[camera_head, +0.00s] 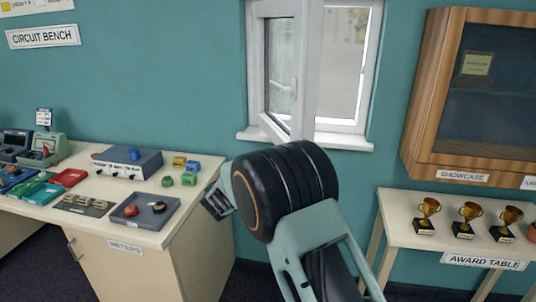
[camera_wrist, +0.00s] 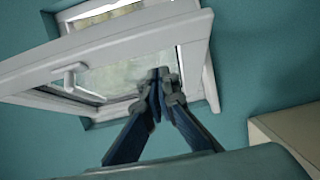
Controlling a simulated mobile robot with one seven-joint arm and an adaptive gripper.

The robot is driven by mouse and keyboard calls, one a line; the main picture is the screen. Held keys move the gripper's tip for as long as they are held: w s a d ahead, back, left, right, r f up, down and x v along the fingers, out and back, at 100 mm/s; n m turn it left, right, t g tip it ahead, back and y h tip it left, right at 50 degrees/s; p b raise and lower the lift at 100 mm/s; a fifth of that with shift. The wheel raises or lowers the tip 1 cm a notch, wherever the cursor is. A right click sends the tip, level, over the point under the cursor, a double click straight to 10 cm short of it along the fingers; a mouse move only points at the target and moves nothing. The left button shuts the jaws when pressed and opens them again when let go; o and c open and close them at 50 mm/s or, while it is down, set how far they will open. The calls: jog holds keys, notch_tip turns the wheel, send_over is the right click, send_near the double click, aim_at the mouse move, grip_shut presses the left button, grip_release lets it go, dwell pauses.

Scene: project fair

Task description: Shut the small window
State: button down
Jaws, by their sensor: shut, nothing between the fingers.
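The small window (camera_head: 318,70) is set in the teal wall at the top middle of the head view. Its white-framed sash (camera_head: 305,60) stands open, swung out from the frame into the room. In the wrist view the open sash (camera_wrist: 110,52) tilts across the upper part, with a white handle (camera_wrist: 72,82) on its left side. My gripper (camera_wrist: 158,75) is shut and empty, its fingertips in front of the sash glass near its right side. I cannot tell whether they touch it. In the head view my arm hides most of the gripper.
At left stands a bench (camera_head: 192,210) with meters and trays. At right are a wooden showcase (camera_head: 415,95) on the wall and an award table (camera_head: 400,225) with several trophies. A white sill (camera_head: 345,141) runs under the window. The wall between bench and award table is clear.

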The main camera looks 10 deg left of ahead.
aim_at(293, 139)
jog(key=w+d, duration=0.1)
jog(key=w, duration=0.1)
jog(key=w+d+p, duration=0.1)
jog(key=w, duration=0.1)
jog(key=w+d+p, duration=0.1)
jog(key=w+d, duration=0.1)
jog(key=shift+r, duration=0.1)
jog(key=shift+w+d, duration=0.25)
jog(key=shift+d, duration=0.15)
jog(key=shift+d, duration=0.1)
